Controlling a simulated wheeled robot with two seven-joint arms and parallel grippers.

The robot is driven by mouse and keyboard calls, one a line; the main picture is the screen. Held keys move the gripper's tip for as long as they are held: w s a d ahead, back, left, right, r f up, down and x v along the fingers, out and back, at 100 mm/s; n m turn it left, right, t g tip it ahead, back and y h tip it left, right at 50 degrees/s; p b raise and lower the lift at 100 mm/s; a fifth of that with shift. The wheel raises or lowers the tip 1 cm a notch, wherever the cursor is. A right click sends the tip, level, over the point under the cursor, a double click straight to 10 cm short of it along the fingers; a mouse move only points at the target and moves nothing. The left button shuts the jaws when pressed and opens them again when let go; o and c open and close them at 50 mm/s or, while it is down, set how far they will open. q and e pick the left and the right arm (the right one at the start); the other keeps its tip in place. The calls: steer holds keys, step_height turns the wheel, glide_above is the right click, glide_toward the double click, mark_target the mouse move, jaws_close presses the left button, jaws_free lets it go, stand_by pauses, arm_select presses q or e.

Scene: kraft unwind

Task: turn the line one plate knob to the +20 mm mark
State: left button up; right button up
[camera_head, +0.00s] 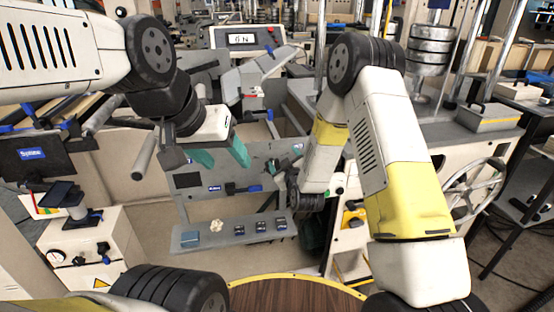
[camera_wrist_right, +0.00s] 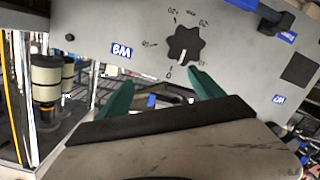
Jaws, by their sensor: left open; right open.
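The black lobed plate knob (camera_wrist_right: 185,45) sits on a grey panel (camera_wrist_right: 110,25) in the right wrist view. Its white pointer faces down in the picture, close to the 0 mark. Upside-down number marks ring it; the one at its upper left looks like +20. My right gripper (camera_wrist_right: 160,98) is open, its teal fingers apart and below the knob. The right fingertip is close under the knob; contact cannot be told. In the head view my left gripper (camera_head: 223,158) is open and empty in front of the panel. The knob is not clear there.
A grey shelf (camera_head: 215,238) with several small items is below. A white control box (camera_head: 85,245) stands at left and a handwheel (camera_head: 475,190) at right. A round wooden top (camera_head: 290,295) is in front.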

step_height(320, 180, down, 6)
steer(key=s+a+n+t, duration=0.1)
steer(key=s+a+t, duration=0.1)
steer(key=s, duration=0.1)
steer(key=shift+y, duration=0.3)
steer(key=shift+x, duration=3.9)
steer(key=shift+f, duration=0.15)
steer(key=c, duration=1.4)
